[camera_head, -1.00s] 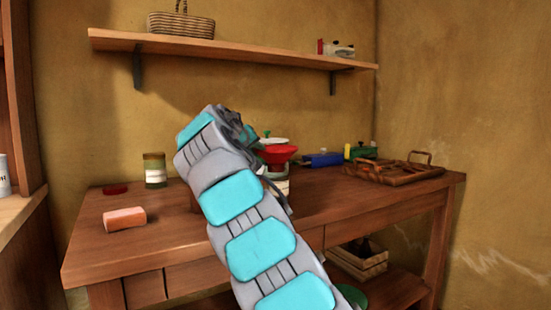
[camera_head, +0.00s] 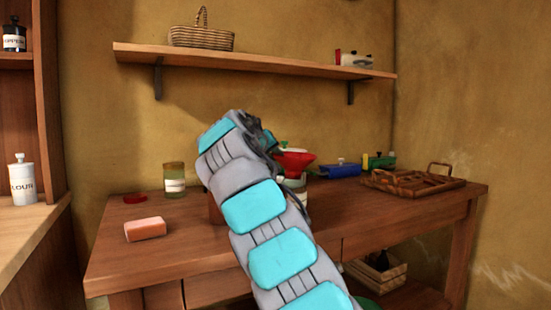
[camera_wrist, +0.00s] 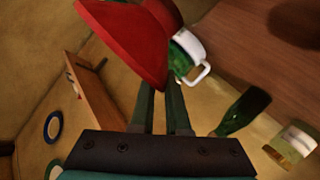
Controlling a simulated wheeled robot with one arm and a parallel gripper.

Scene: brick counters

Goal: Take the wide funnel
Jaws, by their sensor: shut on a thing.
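The wide red funnel (camera_wrist: 130,38) fills the top of the wrist view, at the fingertips of my gripper (camera_wrist: 163,88). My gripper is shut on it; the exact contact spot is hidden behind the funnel. In the head view the red funnel (camera_head: 294,161) shows just right of my arm's end, over the table and above a pale container (camera_head: 298,186). My arm hides the gripper there.
A wall shelf (camera_head: 280,62) runs above. A green bottle (camera_wrist: 242,112) shows in the wrist view.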

